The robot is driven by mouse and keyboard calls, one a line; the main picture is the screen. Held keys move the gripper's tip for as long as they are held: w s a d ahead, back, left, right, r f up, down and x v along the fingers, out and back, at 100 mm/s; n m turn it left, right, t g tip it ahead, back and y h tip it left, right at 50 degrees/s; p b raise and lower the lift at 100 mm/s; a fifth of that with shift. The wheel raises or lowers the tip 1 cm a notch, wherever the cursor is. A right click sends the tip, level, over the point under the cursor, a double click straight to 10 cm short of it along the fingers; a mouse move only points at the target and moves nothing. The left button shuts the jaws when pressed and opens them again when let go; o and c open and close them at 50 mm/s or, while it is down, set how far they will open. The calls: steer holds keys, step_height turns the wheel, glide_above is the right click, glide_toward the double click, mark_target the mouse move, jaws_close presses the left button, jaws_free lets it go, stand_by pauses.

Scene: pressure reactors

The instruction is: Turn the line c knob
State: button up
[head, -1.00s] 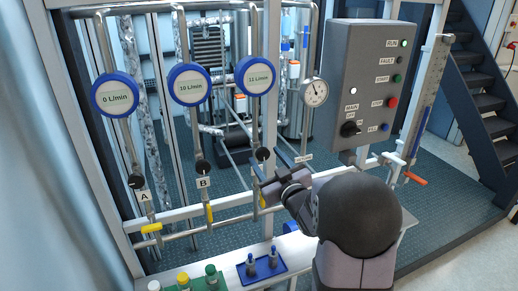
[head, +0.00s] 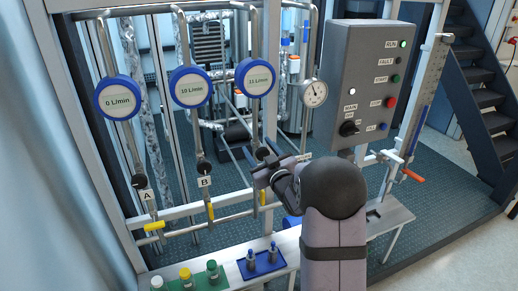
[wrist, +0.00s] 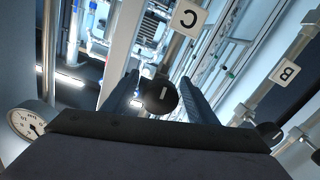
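The line C knob (wrist: 160,96) is a small round black knob with a light mark. In the wrist view it sits between my two fingers, below the white C label (wrist: 187,18). My gripper (wrist: 160,82) is open. A narrow gap shows beside the left finger; whether the right finger touches the knob I cannot tell. In the head view the knob (head: 262,153) is partly hidden by my gripper (head: 268,159), which points at it from the right. The blue-rimmed meter above it (head: 257,77) reads 11 L/min.
The line B knob (head: 204,168) and line A knob (head: 139,181) are to the left, under meters reading 10 and 0 L/min. A pressure gauge (head: 313,93) and grey control box (head: 368,82) stand to the right. A blue tray (head: 262,265) lies on the bench below.

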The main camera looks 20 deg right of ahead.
mark_target(264, 156)
steer(key=c, duration=1)
steer(key=shift+m+b, duration=0.3)
steer(key=shift+b, duration=0.05)
steer(key=shift+m, duration=0.4)
steer(key=o, duration=1.1)
steer(key=shift+s, duration=0.1)
steer(key=shift+s+b, duration=1.8)
steer(key=shift+s, duration=1.8)
